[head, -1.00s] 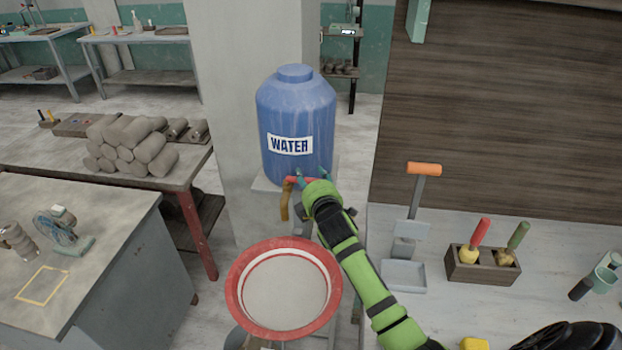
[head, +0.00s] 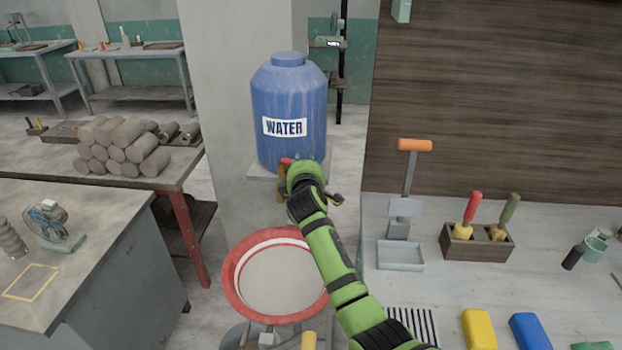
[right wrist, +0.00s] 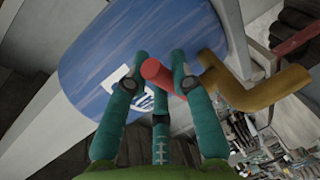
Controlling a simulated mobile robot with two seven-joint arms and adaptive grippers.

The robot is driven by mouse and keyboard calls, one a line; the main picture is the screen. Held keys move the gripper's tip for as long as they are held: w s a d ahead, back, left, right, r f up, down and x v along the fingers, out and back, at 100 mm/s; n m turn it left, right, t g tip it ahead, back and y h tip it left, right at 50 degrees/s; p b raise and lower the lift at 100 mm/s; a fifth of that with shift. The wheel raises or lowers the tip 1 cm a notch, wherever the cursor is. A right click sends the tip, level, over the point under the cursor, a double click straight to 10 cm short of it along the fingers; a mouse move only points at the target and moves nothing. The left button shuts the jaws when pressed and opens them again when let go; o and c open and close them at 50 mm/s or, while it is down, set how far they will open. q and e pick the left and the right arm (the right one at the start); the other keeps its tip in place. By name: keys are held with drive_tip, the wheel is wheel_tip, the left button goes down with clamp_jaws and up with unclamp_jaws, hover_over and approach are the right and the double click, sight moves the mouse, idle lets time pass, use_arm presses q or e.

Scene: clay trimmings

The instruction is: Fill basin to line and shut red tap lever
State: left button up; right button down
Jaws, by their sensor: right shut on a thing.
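The blue water tank (head: 289,95) stands on a ledge with a brass spout (head: 281,182) at its lower front. The red tap lever (head: 287,161) shows as a small piece beside my right gripper (head: 303,168), which hides the rest. In the right wrist view the teal fingers (right wrist: 159,66) are shut on the red lever (right wrist: 164,78), with the brass spout (right wrist: 250,95) to its right. My left gripper is not in view.
Right of my arm, a pale worktop (head: 400,295) holds a shovel-like tool (head: 406,205), a tool rack (head: 470,245) and yellow (head: 479,328) and blue (head: 530,331) blocks. Clay logs (head: 120,150) lie on a table at left. A grey workbench (head: 95,290) fills the lower left.

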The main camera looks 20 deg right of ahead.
drive_tip(key=m+g+h+b, duration=0.1)
drive_tip(key=s+a+m+h+b, duration=0.1)
drive_tip(key=h+b, duration=0.1)
drive_tip(key=shift+f+m+g, duration=0.15)
drive_tip(key=shift+m+g, duration=0.15)
drive_tip(key=shift+g, duration=0.1)
drive_tip(key=c, duration=1.1)
unclamp_jaws()
drive_tip(key=shift+c, duration=0.2)
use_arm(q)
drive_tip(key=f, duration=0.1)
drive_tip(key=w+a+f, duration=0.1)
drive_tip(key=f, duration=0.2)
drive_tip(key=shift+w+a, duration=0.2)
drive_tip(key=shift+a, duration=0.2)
use_arm(e)
drive_tip(key=shift+o, duration=0.6)
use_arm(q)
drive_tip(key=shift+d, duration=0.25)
use_arm(e)
drive_tip(key=v, duration=0.7)
drive_tip(key=shift+s+a, duration=0.2)
drive_tip(key=shift+a, duration=0.05)
